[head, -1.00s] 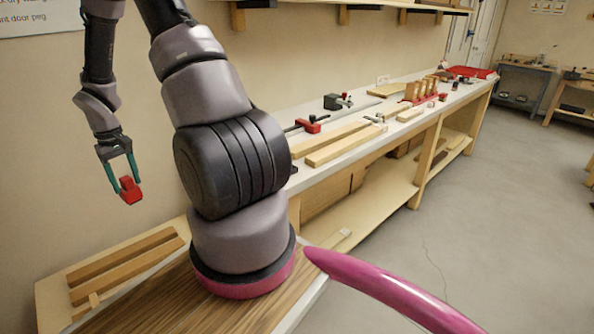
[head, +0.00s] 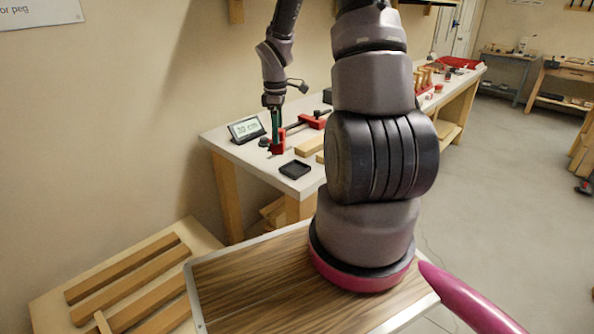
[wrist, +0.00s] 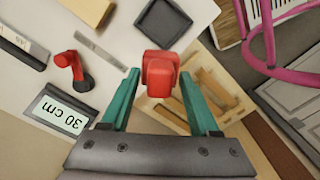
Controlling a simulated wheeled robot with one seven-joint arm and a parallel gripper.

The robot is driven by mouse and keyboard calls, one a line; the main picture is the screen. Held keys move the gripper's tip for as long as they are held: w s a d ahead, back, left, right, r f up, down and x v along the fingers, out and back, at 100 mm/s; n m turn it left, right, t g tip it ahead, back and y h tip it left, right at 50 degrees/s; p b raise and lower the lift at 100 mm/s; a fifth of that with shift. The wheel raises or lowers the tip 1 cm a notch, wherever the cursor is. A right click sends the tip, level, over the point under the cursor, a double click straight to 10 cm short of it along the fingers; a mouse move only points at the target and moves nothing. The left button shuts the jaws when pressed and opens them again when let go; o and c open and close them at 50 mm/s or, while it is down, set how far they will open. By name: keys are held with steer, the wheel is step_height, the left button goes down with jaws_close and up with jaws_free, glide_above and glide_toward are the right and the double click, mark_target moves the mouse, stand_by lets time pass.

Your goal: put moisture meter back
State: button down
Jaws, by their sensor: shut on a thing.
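The red thing that I take to be the moisture meter (wrist: 160,72) is between the teal fingertips of my gripper (wrist: 158,88). In the head view, the red meter (head: 278,147) is small and hangs below my gripper (head: 275,122), over the near left end of the bench. My gripper is shut on it. A shallow black square tray (head: 295,169) lies near the bench's front corner and looks empty. It also shows in the wrist view (wrist: 163,22), beyond the held meter. The gap between meter and bench cannot be judged.
A display reading 30 cm (head: 246,129) stands at the bench's left end. A red clamp (head: 312,121) lies behind my gripper, with a wooden strip (head: 311,144) nearby. A slatted wooden rack (head: 120,275) sits low at left.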

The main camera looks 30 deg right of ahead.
steer(key=s+d+r+n, duration=0.3)
steer(key=d+r+n, duration=0.15)
steer(key=n, duration=0.65)
steer(key=f, duration=0.9)
steer(key=shift+w+a+f, duration=0.2)
steer(key=shift+w+f, duration=0.05)
steer(key=shift+f, duration=0.15)
steer(key=shift+f, duration=0.1)
steer(key=shift+f, duration=0.35)
steer(key=shift+c, duration=0.6)
jaws_free()
